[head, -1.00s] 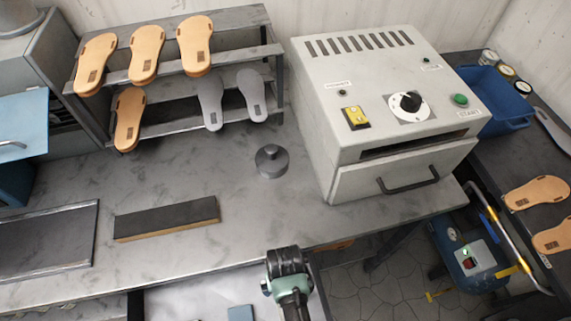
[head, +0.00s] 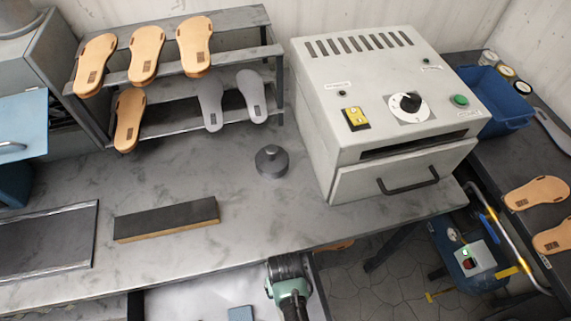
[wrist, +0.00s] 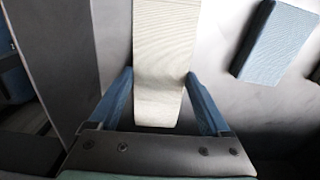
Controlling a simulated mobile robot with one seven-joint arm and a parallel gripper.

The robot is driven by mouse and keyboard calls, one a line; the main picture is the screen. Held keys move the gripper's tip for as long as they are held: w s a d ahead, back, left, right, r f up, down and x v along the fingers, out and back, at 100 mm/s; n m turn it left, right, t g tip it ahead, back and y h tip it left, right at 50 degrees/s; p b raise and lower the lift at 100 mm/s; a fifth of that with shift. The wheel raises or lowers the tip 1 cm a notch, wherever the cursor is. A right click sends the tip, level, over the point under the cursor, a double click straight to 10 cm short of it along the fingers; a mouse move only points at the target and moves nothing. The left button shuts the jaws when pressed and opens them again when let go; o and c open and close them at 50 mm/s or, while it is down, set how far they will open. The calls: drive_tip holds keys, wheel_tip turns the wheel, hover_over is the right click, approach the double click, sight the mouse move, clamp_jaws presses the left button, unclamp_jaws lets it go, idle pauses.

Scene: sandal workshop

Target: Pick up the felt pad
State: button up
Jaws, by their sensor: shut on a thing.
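The felt pad (wrist: 165,45) appears in the wrist view as a long cream strip with a fine ribbed surface, running from the top edge down between my fingers. My gripper (wrist: 158,82) has its two blue fingers on either side of it and is shut on it. In the head view my gripper (head: 287,285) is at the bottom centre, at the front edge of the bench. Its fingers and the pad are hidden there.
A blue block (wrist: 277,40) lies on the pale surface right of the pad; it also shows in the head view (head: 241,313). A dark upright panel (wrist: 65,55) stands left of the pad. The bench (head: 330,222) holds a grey oven (head: 350,100) and a sandal rack (head: 170,75).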

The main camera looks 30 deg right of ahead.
drive_tip(key=shift+a+r, duration=0.1)
drive_tip(key=shift+r, duration=0.05)
drive_tip(key=shift+a+r, duration=0.1)
drive_tip(key=shift+r, duration=0.05)
wheel_tip(320, 180, up, 7)
drive_tip(key=shift+f, duration=0.2)
drive_tip(key=w+a+b, duration=0.1)
drive_tip(key=a, duration=0.5)
drive_tip(key=w+a+b, duration=0.2)
drive_tip(key=a, duration=0.4)
drive_tip(key=w+a+b, duration=0.2)
drive_tip(key=a, duration=0.5)
drive_tip(key=shift+w+f, duration=0.1)
drive_tip(key=shift+w, duration=0.15)
drive_tip(key=o, duration=0.6)
drive_tip(key=shift+d, duration=0.1)
drive_tip(key=c, duration=0.4)
drive_tip(key=shift+c, duration=0.2)
